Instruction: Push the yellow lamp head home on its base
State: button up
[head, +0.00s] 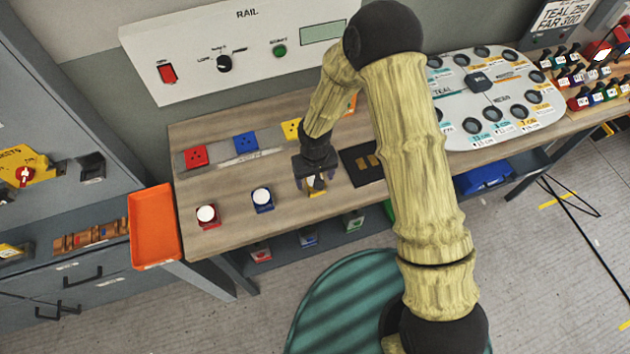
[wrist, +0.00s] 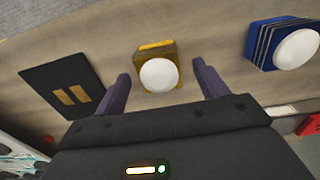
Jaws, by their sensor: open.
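The yellow lamp head (wrist: 157,48) is a yellow block with a white dome, standing on the wooden bench in the wrist view. In the head view the lamp head (head: 317,184) is partly hidden behind my gripper (head: 315,178). My gripper is open, and its two dark fingertips show on either side of the lamp in the wrist view, with a visible gap on each side. I cannot tell how far above the bench the fingertips are. A yellow socket block (head: 292,129) is at the back of the bench. The seat under the lamp head is hidden.
A blue lamp (head: 263,200) and a red lamp (head: 207,216) stand left of my gripper. Red (head: 196,157) and blue (head: 246,142) socket blocks lie behind. A dark plate with two yellow pads (head: 351,155) lies close on the right. An orange tray (head: 154,228) is at the bench's left end.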

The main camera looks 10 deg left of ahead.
jog(key=shift+w+f+p, duration=0.1)
jog(key=shift+f+p, duration=0.3)
jog(key=shift+f, duration=1.05)
jog(key=c, duration=1)
